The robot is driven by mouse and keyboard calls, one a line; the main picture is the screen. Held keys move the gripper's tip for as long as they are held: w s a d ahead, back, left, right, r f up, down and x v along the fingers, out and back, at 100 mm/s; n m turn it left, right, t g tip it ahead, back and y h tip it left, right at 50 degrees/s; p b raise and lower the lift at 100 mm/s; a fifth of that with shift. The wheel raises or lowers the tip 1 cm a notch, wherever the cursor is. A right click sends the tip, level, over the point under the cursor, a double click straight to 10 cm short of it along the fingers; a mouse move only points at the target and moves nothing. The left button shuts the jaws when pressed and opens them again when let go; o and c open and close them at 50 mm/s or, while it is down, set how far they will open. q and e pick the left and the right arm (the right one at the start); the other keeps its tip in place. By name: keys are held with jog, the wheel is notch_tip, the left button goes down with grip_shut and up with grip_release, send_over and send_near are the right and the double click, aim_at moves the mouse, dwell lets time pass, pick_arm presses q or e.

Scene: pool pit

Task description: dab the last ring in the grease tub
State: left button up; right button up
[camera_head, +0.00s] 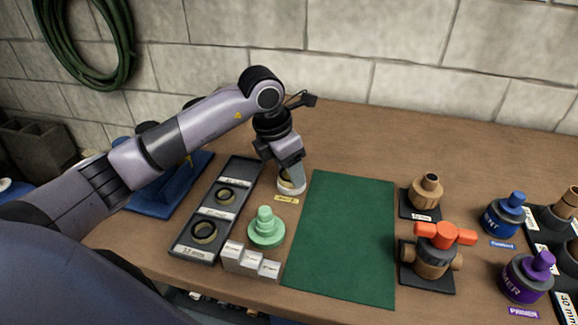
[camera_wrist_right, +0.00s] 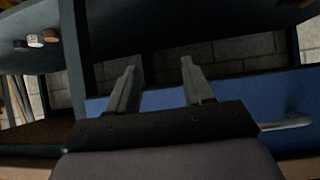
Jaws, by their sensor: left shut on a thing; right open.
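The tray's rear compartment shows no ring. My right gripper (camera_wrist_right: 158,75) is open and empty in the right wrist view.
A green stepped cone (camera_head: 265,228) and small white labelled blocks (camera_head: 249,261) stand between tray and green mat (camera_head: 345,235). The mat is bare. A valve with an orange handle (camera_head: 436,250), a tan fitting (camera_head: 426,193), a blue can (camera_head: 504,215) and a purple can (camera_head: 527,278) stand right.

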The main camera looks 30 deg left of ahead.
pick_arm(q)
jog(key=shift+r+p, duration=2.4)
jog(key=shift+r, duration=1.1)
